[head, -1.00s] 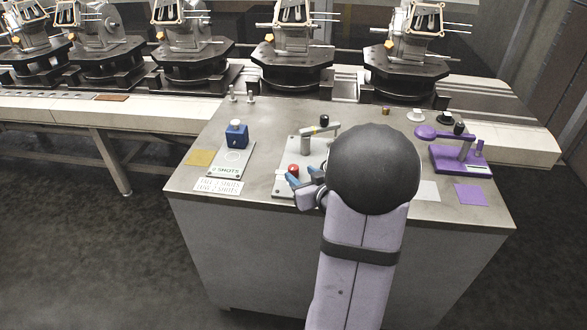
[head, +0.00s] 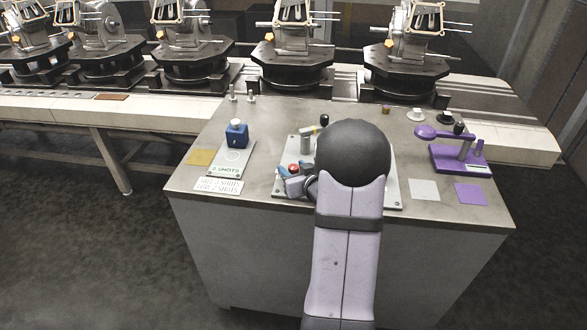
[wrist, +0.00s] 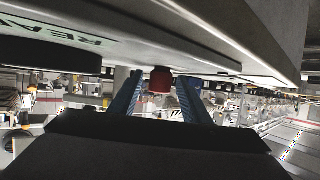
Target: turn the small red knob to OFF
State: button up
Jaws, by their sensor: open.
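The small red knob (head: 293,168) stands on a light grey plate (head: 396,189) on the bench. It also shows in the wrist view (wrist: 160,80), between the two blue fingertips. My gripper (head: 292,173) is open around the knob, with one finger on each side. In the wrist view a gap shows on both sides, wider on the right, so I see no grip on it. My arm hides much of the plate, and no OFF mark can be read.
A purple lever press (head: 460,158) stands on the right, near white and purple squares. A grey-green handle post (head: 307,140) rises behind the knob. Conveyor fixtures line the back.

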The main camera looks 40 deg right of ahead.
aim_at(297, 170)
jog(key=c, duration=1)
jog(key=shift+d+r+p, duration=0.1)
jog(key=shift+r+p, duration=0.1)
jog(key=shift+p, duration=0.35)
jog(key=shift+c, duration=0.2)
jog(key=n+y+p, duration=0.2)
jog(key=shift+r+t+p, duration=0.1)
jog(key=shift+t+p, duration=0.2)
jog(key=shift+f+n+y+p, duration=0.25)
jog(key=shift+n+y+p, duration=0.2)
jog(key=shift+y, duration=0.25)
jog(key=o, duration=1)
jog(key=shift+o, duration=0.2)
jog(key=shift+s, duration=0.1)
jog(key=shift+b+v, duration=0.45)
jog(key=shift+v, duration=3.1)
